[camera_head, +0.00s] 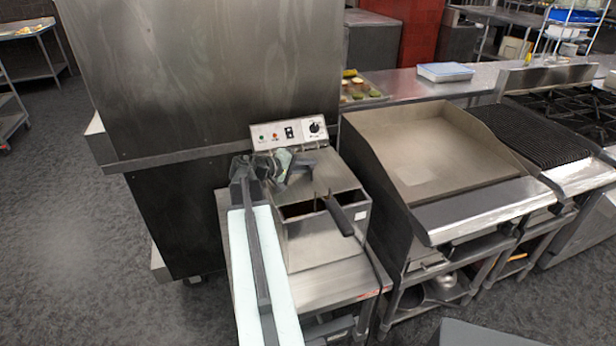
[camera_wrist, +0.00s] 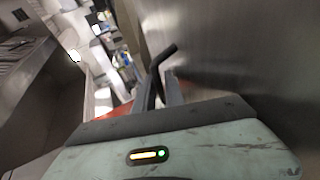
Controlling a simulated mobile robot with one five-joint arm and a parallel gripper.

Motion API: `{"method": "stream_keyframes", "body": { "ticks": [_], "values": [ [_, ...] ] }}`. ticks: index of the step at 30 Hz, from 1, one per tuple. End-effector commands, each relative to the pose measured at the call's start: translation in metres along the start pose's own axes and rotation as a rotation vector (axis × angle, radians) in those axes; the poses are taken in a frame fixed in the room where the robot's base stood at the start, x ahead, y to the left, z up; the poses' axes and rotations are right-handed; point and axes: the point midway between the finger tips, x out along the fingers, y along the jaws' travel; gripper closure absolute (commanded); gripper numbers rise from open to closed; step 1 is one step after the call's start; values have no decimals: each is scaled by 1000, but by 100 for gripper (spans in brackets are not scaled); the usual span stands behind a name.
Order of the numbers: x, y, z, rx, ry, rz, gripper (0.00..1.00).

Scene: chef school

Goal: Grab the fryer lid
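The fryer (camera_head: 325,238) is a steel box at the centre of the head view, with a control panel (camera_head: 290,133) at its back. A grey steel sheet, apparently the fryer lid (camera_head: 332,178), covers the rear of its top; dark openings show in front. My gripper (camera_head: 284,163) is over the back left of the fryer top, close to the lid. In the wrist view a bent black handle-like bar (camera_wrist: 158,65) shows between my gripper's fingers (camera_wrist: 160,90). I cannot tell whether they press on it, or which part it belongs to.
A black basket handle (camera_head: 340,217) sticks out at the fryer's front. A tall steel cabinet (camera_head: 200,80) stands close behind and left. A griddle (camera_head: 430,150) adjoins on the right, with a ribbed grill (camera_head: 530,135) beyond. Open floor (camera_head: 75,200) lies left.

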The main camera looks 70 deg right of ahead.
Motion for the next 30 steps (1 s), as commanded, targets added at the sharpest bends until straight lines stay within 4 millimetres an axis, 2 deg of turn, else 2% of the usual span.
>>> {"method": "stream_keyframes", "body": {
  "ticks": [2, 3, 4, 30],
  "values": [
    [0, 0, 0, 0, 0, 0, 86],
    [0, 1, 0, 0, 0, 0, 97],
    [0, 1, 0, 0, 0, 0, 100],
    [0, 0, 1, 1, -2, 0, 100]
  ]
}}
